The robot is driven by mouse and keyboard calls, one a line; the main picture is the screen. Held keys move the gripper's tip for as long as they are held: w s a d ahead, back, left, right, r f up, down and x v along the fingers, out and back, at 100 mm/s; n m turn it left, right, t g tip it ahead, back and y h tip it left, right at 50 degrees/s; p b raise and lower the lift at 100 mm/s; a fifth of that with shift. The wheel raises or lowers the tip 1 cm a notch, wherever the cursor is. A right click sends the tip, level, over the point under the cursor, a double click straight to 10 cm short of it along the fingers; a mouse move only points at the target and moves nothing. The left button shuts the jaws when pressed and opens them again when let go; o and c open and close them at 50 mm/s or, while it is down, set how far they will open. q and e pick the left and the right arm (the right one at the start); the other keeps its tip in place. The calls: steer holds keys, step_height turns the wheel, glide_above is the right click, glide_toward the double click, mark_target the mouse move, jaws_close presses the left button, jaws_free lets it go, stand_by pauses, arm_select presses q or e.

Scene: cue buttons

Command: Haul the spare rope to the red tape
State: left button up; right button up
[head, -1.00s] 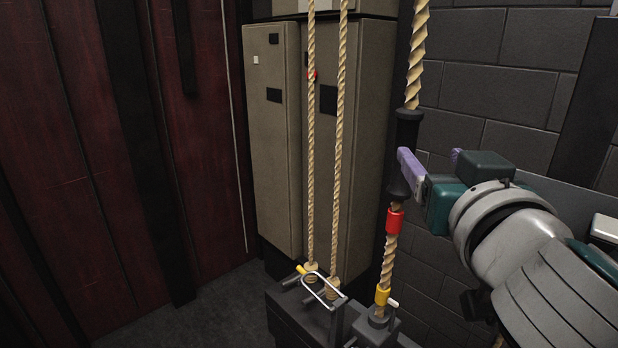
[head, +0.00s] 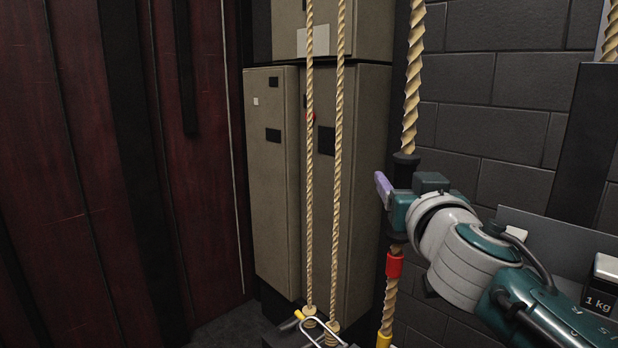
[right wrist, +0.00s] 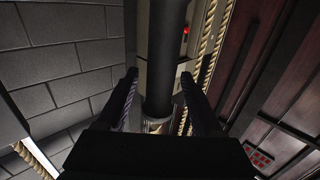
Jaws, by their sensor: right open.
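A thick tan rope (head: 413,80) hangs at the right, with a black sleeve (head: 404,160) around it. A red tape band (head: 394,264) is on this rope just below the sleeve. A small red mark (head: 310,117) shows at the leftmost of two thinner ropes (head: 336,180). I cannot tell by label which rope is the spare. My right gripper (head: 385,190) is at the sleeve, partly hiding it. In the right wrist view the open fingers (right wrist: 158,77) stand on either side of the dark sleeve (right wrist: 160,60). My left gripper is not in view.
A beige cabinet (head: 270,190) stands behind the thin ropes. A white-wire lever with a yellow end (head: 299,315) is at their foot. A yellow band (head: 384,340) is lower on the thick rope. A weight marked 1 kg (head: 600,285) is at the right.

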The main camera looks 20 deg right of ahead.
jaws_close()
stand_by(0.5)
stand_by(0.9)
